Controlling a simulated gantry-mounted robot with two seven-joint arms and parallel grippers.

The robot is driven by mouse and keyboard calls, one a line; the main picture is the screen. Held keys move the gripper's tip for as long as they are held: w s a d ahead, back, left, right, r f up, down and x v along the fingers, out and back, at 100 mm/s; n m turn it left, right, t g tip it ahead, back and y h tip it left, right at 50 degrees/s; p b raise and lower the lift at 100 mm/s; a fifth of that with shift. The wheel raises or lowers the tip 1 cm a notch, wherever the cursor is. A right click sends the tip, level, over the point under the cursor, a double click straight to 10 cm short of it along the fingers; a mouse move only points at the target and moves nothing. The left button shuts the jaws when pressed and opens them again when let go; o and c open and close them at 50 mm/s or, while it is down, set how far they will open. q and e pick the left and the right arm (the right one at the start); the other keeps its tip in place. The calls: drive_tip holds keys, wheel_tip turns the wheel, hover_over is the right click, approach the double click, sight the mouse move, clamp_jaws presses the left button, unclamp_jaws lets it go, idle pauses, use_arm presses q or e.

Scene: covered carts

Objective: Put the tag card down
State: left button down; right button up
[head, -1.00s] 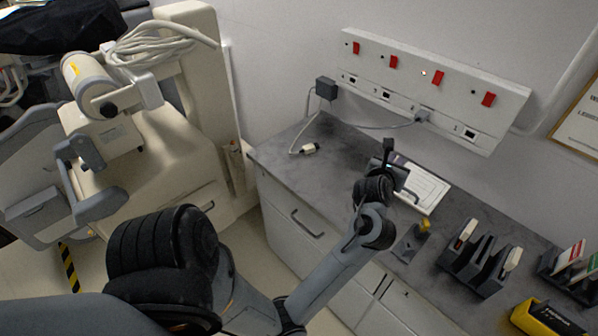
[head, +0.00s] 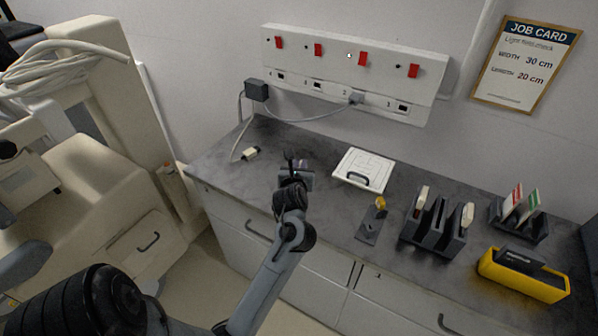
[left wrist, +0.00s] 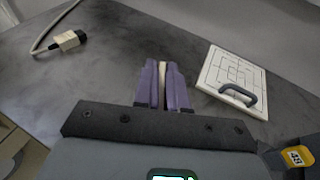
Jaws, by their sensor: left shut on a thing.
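My left gripper (head: 294,166) is above the grey worktop, left of the white board. It is shut on a thin, pale tag card (left wrist: 162,82), seen edge-on between the purple fingers (left wrist: 164,68) in the left wrist view. Most of the card is hidden by the fingers, and in the head view I cannot make it out. I cannot tell whether its lower edge touches the worktop. My right gripper is in neither view.
The worktop (head: 225,155) is bare around the gripper. A white board with a handle (head: 364,168) lies to its right, a cable plug (head: 250,153) to its left. Farther right are a yellow-knobbed block (head: 369,225), grey racks (head: 434,225) and a yellow bin (head: 522,276).

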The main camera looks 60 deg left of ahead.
use_arm(q)
drive_tip(key=shift+s+f, duration=0.1)
drive_tip(key=shift+f, duration=0.65)
drive_tip(key=shift+f, duration=0.1)
drive_tip(key=shift+f+b, duration=0.1)
drive_tip(key=shift+b, duration=0.2)
drive_tip(key=c, duration=1.2)
unclamp_jaws()
